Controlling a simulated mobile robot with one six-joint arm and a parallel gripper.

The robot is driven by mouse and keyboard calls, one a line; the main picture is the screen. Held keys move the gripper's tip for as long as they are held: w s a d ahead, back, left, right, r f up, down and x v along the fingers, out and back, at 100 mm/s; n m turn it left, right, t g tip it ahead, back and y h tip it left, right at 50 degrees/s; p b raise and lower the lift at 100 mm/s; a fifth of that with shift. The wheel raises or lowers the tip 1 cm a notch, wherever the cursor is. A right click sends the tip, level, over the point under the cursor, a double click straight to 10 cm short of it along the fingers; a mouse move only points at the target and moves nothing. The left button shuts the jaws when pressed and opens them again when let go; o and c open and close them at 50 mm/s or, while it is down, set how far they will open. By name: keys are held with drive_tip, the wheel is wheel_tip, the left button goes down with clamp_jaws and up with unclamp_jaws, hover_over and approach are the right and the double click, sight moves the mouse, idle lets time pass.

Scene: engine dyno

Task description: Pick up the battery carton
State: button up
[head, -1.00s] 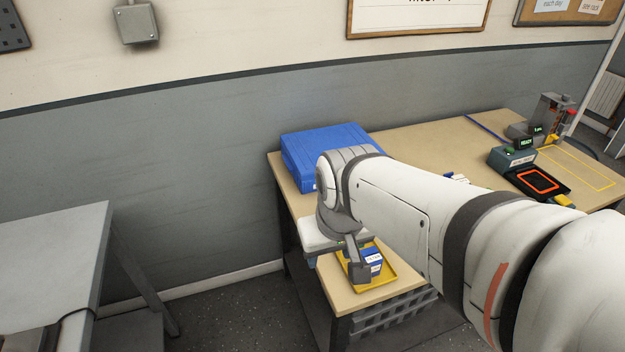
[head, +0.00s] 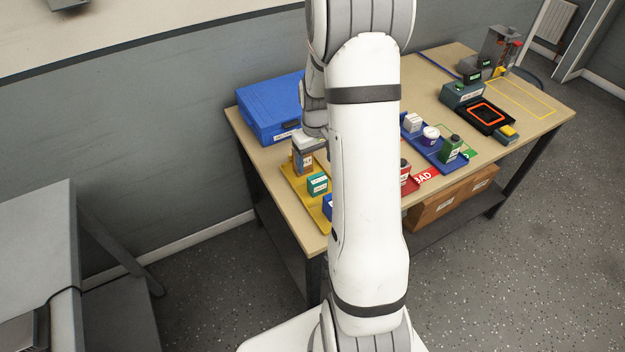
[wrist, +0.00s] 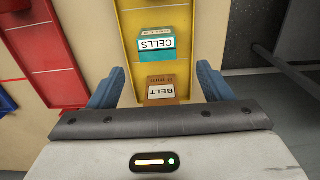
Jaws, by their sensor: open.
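The teal carton labelled CELLS (head: 317,183), which looks like the battery carton, stands in the yellow tray (head: 300,199). It also shows in the wrist view (wrist: 155,45), just beyond my fingertips. A brown BELT carton (head: 303,163) stands behind it at the tray's far end. In the wrist view, the BELT carton (wrist: 161,90) lies between my open fingers, with space on both sides. My gripper (wrist: 158,82) is open and holds nothing. I cannot tell its exact height. In the head view my arm hides part of the tray and most of a blue carton (head: 327,206).
A blue case (head: 270,108) lies at the table's back left. Right of my arm are a red carton (head: 405,172), a BAD label (head: 425,177) and a blue tray (head: 432,146) with several containers. A scale-like device (head: 484,115) stands farther right. A grey bench (head: 40,235) is at left.

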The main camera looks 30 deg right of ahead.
sight(318, 177)
drive_tip(key=shift+s+d+f+p, duration=0.15)
drive_tip(key=shift+f+p, duration=0.3)
drive_tip(key=shift+f, duration=1.55)
drive_tip(key=shift+s+d+f+p, duration=0.15)
drive_tip(key=shift+f+p, duration=0.25)
drive_tip(key=shift+f, duration=1.55)
drive_tip(key=shift+a, duration=0.1)
drive_tip(key=c, duration=1.1)
drive_tip(key=shift+c, duration=0.2)
drive_tip(key=shift+r, duration=0.15)
